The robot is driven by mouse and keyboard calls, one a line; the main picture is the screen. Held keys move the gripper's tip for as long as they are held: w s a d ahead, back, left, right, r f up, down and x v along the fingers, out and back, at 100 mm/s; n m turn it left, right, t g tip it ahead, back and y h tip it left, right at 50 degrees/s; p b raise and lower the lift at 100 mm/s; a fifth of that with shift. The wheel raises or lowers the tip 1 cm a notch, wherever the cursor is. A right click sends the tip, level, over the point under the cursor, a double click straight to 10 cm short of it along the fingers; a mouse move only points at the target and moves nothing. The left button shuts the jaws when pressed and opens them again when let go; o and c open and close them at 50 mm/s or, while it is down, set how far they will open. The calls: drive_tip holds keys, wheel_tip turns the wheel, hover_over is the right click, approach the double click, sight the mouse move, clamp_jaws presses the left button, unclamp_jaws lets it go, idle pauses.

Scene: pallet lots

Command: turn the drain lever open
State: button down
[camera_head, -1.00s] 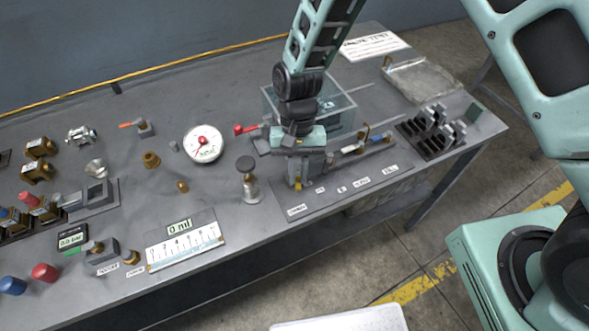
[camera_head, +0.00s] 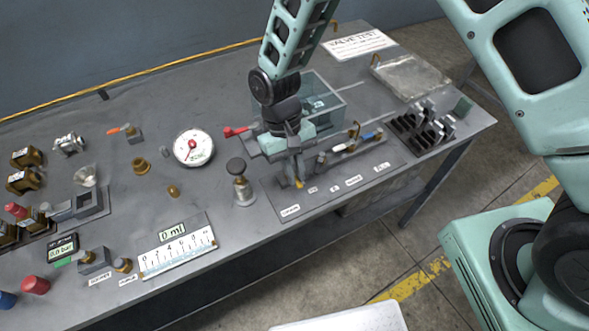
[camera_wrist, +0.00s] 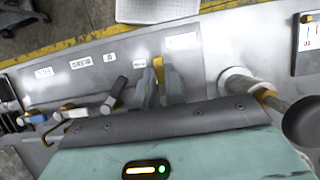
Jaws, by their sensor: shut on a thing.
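My gripper (camera_head: 297,182) is at the near left part of the labelled valve panel (camera_head: 325,204). In the wrist view its fingers (camera_wrist: 159,88) are closed around a small yellow lever (camera_wrist: 158,68) that stands on the panel. The finger pads hide most of this lever. The panel labels are too small to read surely, so I cannot tell by label which lever is the drain one. A dark lever with a pale end (camera_wrist: 116,86), a blue-handled lever (camera_wrist: 32,118) and a white-handled lever (camera_wrist: 72,113) are beside it on the same panel.
A clear box (camera_head: 318,100) and a red lever (camera_head: 237,131) are behind my gripper. A black-knobbed post (camera_head: 241,180) stands close on the left. A round gauge (camera_head: 194,147), a display reading 0 ml (camera_head: 172,233) and a black rack (camera_head: 425,128) are farther off.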

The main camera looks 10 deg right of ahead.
drive_tip(key=c, duration=1.5)
unclamp_jaws()
drive_tip(key=shift+o, duration=0.2)
drive_tip(key=b+v, duration=0.3)
drive_tip(key=v, duration=1.4)
drive_tip(key=shift+r+b, duration=0.3)
drive_tip(key=s+d+r+n+t+y, duration=0.1)
drive_tip(key=s+d, duration=0.3)
drive_tip(key=s, duration=0.7)
drive_tip(key=s+d+r+n+t+y, duration=0.1)
drive_tip(key=s+d+n+t, duration=0.2)
drive_tip(key=s, duration=0.8)
drive_tip(key=shift+d+r, duration=0.3)
drive_tip(key=shift+d, duration=0.15)
